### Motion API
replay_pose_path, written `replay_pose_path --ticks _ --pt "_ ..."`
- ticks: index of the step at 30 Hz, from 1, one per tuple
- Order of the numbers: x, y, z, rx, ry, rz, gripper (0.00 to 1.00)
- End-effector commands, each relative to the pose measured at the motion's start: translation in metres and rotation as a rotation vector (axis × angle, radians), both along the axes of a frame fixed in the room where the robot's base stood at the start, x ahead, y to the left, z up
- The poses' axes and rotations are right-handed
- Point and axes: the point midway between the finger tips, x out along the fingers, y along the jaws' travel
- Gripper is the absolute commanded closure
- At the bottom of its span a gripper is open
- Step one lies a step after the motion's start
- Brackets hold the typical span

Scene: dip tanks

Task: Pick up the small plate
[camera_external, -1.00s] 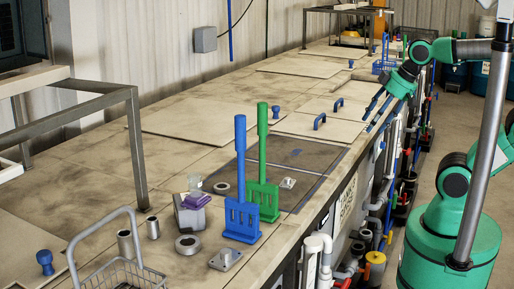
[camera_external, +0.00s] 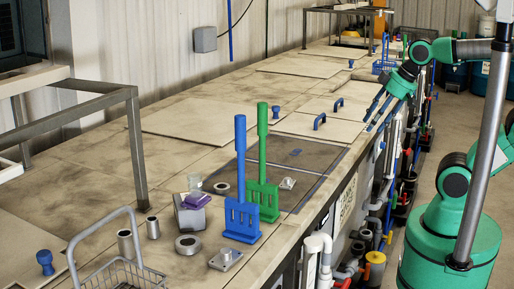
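A small square metal plate (camera_external: 225,259) with a raised part in its middle lies at the near edge of the tank top. A similar small metal piece (camera_external: 287,183) lies on the dark panel, behind the green paddle. A small flat blue piece (camera_external: 295,152) lies farther back on that panel. I cannot tell which of these is the small plate. My gripper (camera_external: 372,120) points down at the tank's right edge, well apart from all of them. Its blue fingers are spread, with nothing seen between them.
A blue paddle (camera_external: 241,215) and a green paddle (camera_external: 264,196) stand upright near the small plates. Metal rings, cylinders, a purple-topped box (camera_external: 193,211) and a wire basket (camera_external: 124,275) are nearby. A metal frame (camera_external: 137,150) stands left. Pale covers behind are mostly clear.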

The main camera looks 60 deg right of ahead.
Motion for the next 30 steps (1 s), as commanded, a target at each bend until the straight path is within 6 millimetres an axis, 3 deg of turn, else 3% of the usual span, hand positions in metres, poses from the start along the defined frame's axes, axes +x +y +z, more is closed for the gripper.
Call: replay_pose_path --ticks 8,14,22,30 --pt "0.006 0.001 0.004 -0.007 0.010 0.018 0.60" --pt "0.030 0.006 0.012 -0.035 0.054 0.087 0.60" --pt "0.088 0.019 0.022 -0.096 0.152 0.259 0.60" --pt "0.150 0.038 0.012 -0.150 0.254 0.455 0.60"
